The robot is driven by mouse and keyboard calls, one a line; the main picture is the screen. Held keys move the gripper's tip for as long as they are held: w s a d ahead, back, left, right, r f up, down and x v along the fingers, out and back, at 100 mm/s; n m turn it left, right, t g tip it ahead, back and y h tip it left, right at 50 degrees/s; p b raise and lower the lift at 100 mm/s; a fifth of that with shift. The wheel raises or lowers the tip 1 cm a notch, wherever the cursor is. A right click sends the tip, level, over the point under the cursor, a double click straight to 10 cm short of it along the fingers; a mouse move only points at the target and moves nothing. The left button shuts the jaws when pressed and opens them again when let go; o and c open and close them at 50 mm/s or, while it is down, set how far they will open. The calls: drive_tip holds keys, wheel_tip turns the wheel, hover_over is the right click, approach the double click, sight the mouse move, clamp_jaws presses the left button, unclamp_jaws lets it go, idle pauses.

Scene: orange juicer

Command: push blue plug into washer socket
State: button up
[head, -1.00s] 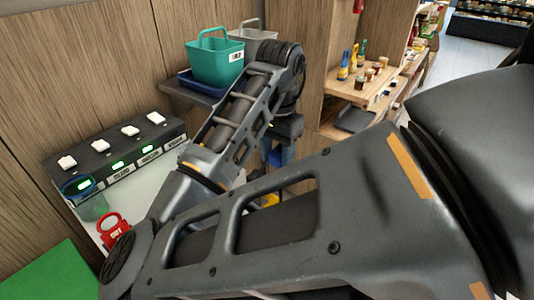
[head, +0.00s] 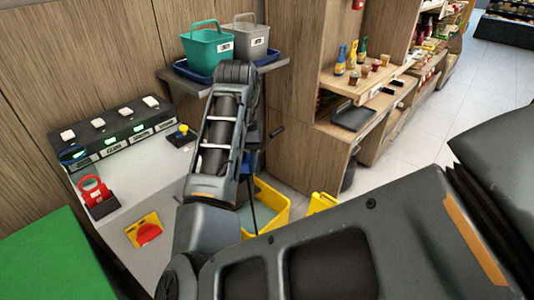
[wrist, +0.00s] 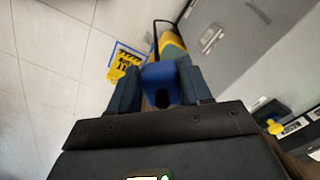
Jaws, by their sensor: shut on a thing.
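My gripper (wrist: 160,88) is shut on the blue plug (wrist: 161,78), a rounded blue block with a dark hole, held between the dark fingers in the wrist view. The floor is below it there. The held plug is apart from the strip. A blue-rimmed piece (head: 73,153) is at the strip's left end. Which socket is the washer's cannot be told.
A red tag lock (head: 94,192), a red button on a yellow plate (head: 145,232) and a yellow-knobbed piece (head: 182,132) are on the white counter. Teal (head: 207,50) and grey baskets stand on a shelf above. A yellow mop bucket (head: 270,208) stands on the floor.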

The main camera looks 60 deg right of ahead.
drive_tip(key=w+a+f+n, duration=0.6)
drive_tip(key=a+f+n, duration=0.15)
drive_tip(key=a, duration=0.25)
drive_tip(key=s+a+f+n, duration=0.1)
drive_tip(key=a+f+n, duration=0.4)
drive_tip(key=a+f, duration=0.6)
drive_tip(key=shift+s+a+n, duration=0.3)
drive_tip(key=shift+a+n, duration=0.05)
drive_tip(key=shift+a, duration=0.6)
